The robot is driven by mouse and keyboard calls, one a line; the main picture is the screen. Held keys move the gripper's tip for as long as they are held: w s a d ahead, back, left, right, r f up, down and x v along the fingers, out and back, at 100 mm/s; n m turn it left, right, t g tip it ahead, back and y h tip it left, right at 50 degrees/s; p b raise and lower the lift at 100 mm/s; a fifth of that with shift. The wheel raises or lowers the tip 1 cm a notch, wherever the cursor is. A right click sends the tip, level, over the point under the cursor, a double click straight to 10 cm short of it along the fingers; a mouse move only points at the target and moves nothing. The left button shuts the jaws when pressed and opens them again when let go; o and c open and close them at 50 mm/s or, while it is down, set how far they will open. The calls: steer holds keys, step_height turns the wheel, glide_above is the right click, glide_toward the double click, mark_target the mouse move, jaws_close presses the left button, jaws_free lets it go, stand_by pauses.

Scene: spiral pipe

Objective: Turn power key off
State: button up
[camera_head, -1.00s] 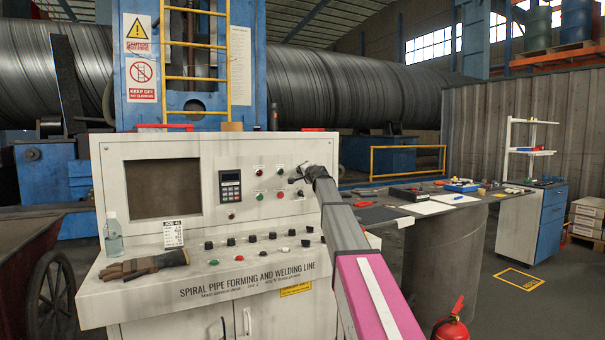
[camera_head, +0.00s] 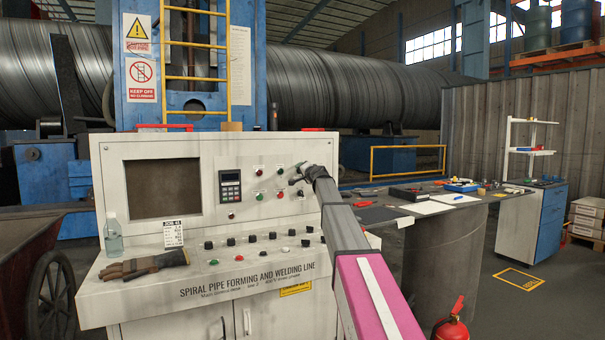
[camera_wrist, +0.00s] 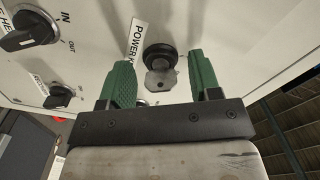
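The power key (camera_wrist: 161,79) is a small grey metal key in a round black lock (camera_wrist: 159,54) on the pale panel, seen in the wrist view. A white label (camera_wrist: 136,40) beside it reads "POWER K", its end cut off by a finger. My gripper (camera_wrist: 163,74) is open, with one green finger on each side of the key and visible gaps on both sides. In the head view my gripper (camera_head: 297,176) is at the upper right of the control console (camera_head: 265,152), and my arm and gripper hide the key there.
In the wrist view, a black selector knob (camera_wrist: 30,31) marked IN and OUT is at upper left, with another knob (camera_wrist: 59,96) below it. The console's sloped desk holds several knobs, gloves (camera_head: 143,265) and a bottle (camera_head: 113,237). A cluttered table (camera_head: 440,204) stands to the right.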

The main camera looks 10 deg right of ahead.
steer(key=shift+s, duration=0.15)
steer(key=v, duration=1)
steer(key=shift+s, duration=0.25)
steer(key=shift+d, duration=0.15)
